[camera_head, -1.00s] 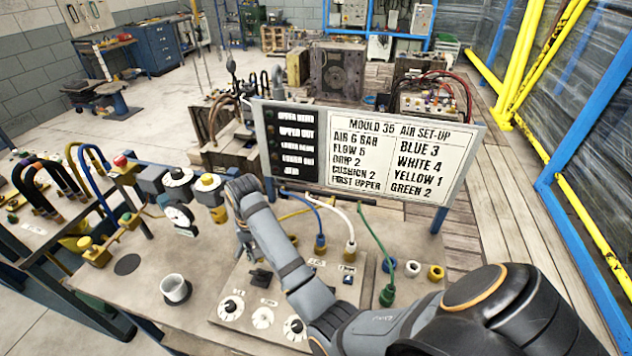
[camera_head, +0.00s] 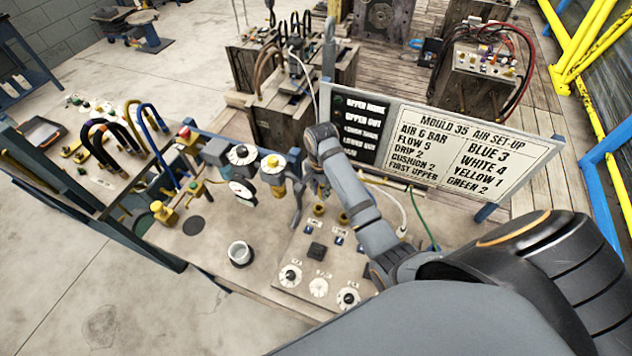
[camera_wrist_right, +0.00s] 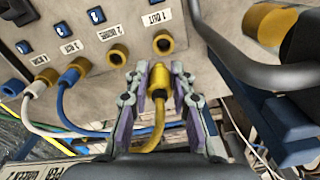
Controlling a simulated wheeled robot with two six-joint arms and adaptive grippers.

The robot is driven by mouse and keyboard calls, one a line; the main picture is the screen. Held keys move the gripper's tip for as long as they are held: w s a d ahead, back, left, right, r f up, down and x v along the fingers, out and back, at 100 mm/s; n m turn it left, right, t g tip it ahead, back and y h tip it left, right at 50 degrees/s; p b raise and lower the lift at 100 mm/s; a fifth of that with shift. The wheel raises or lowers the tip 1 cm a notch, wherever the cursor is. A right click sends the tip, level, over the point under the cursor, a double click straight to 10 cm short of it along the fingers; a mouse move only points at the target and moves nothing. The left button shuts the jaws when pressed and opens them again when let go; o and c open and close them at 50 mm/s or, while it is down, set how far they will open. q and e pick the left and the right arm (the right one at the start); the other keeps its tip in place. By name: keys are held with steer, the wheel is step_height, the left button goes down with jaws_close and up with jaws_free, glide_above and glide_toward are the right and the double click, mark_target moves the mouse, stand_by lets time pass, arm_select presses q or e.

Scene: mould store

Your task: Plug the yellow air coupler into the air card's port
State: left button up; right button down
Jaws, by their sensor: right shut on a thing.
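My right gripper (camera_wrist_right: 160,95) is shut on the yellow air coupler (camera_wrist_right: 159,78), whose yellow hose trails back between the fingers in the right wrist view. The coupler's tip is just below an empty brass-ringed port (camera_wrist_right: 162,42) on the panel and looks apart from it; the exact gap is hard to judge. Another empty port (camera_wrist_right: 117,55) is to its left. A blue coupler (camera_wrist_right: 69,76) and a white coupler (camera_wrist_right: 45,79) sit at ports further left. The air card (camera_head: 470,145) reads "YELLOW 1". In the head view, my forearm partly hides the ports. My left gripper is not in view.
A grey bent bar (camera_wrist_right: 250,75) runs close to the right of my gripper. Regulators with a gauge (camera_head: 242,192) stand left of the panel. Blue and white hoses run at the left of the wrist view.

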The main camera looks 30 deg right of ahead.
steer(key=shift+a+f, duration=0.1)
steer(key=shift+f, duration=0.85)
steer(key=f, duration=0.1)
steer(key=w+f, duration=0.1)
steer(key=f, duration=0.1)
steer(key=shift+a, duration=0.1)
steer(key=shift+s+f, duration=0.1)
steer(key=shift+f, duration=0.05)
steer(key=shift+s+f, duration=0.1)
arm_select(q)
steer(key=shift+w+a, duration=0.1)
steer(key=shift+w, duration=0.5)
arm_select(e)
steer(key=shift+s+a, duration=0.15)
steer(key=shift+a, duration=0.05)
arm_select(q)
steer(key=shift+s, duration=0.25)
arm_select(e)
steer(key=shift+f, duration=0.15)
steer(key=shift+f, duration=0.2)
